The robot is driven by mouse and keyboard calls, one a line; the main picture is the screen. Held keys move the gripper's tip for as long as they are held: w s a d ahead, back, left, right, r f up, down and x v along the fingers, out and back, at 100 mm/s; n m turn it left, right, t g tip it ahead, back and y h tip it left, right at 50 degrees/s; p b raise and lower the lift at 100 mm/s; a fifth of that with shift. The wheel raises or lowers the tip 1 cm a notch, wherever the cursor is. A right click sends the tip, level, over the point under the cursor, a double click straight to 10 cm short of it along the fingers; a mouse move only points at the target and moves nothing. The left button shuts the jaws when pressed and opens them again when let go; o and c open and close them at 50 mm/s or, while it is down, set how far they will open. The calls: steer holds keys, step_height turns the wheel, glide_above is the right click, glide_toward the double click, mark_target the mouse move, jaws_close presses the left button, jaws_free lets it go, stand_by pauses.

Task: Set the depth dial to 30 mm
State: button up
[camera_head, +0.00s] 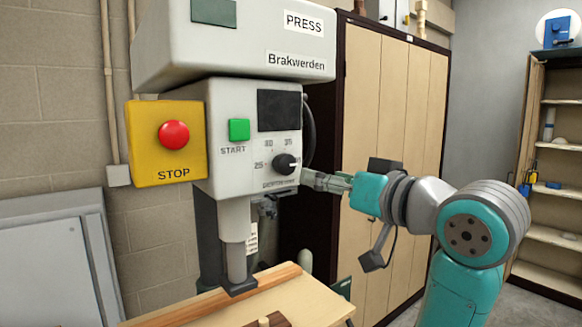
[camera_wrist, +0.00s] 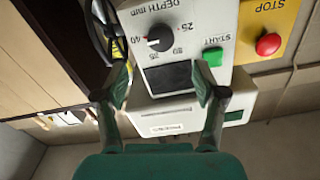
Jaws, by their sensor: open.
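The depth dial (camera_head: 285,164) is a black round knob on the press's pale front panel, with numbers around it. It also shows in the wrist view (camera_wrist: 159,38), upside down, under the words DEPTH mm. A pale mark on the knob points toward the 40 side, to the right in the head view and left in the wrist view. My gripper (camera_head: 318,181) is just right of the dial in the head view. In the wrist view my gripper (camera_wrist: 161,84) is open and empty, its two fingers apart, with the dial beyond the gap between them. I see no contact.
A green START button (camera_head: 239,130) is left of the dial, and a red STOP button (camera_head: 174,135) sits on a yellow box. A dark screen (camera_head: 279,110) is above the dial. A wooden table (camera_head: 310,305) is below. A tall cabinet (camera_head: 385,110) stands behind my arm.

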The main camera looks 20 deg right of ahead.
mark_target(288, 166)
steer(key=x, duration=1)
steer(key=shift+w+a+r, duration=0.1)
steer(key=shift+w+r, duration=0.1)
steer(key=shift+w, duration=0.1)
steer(key=shift+c, duration=0.3)
steer(key=c, duration=1.1)
